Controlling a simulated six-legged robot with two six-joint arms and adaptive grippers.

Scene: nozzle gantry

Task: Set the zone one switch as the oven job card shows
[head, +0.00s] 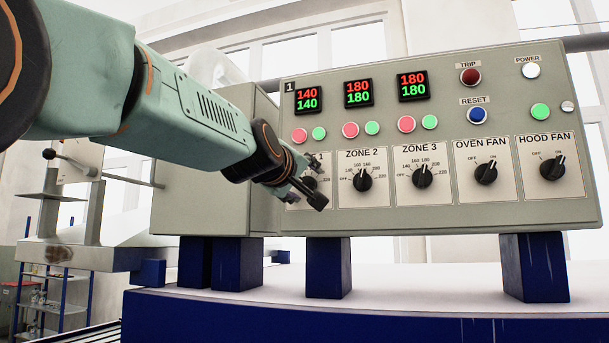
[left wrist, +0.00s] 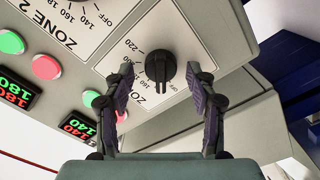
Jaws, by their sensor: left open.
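The zone one switch is a black rotary knob (left wrist: 160,66) on a pale plate marked with temperatures and OFF. In the left wrist view its pointer faces down, towards the low-temperature side; the exact mark is hard to read. My left gripper (left wrist: 160,76) is open, with one finger on each side of the knob and gaps showing to both. In the head view my left gripper (head: 312,182) covers most of the zone one plate. The zone one display (head: 307,99) reads 140 over 140. No job card shows. My right gripper is not in view.
The zone 2 knob (head: 363,181), zone 3 knob (head: 422,177), oven fan knob (head: 486,173) and hood fan knob (head: 552,168) stand to the right on the same grey panel (head: 450,220). Displays two and three read 180 over 180. Red and green buttons sit above the plates.

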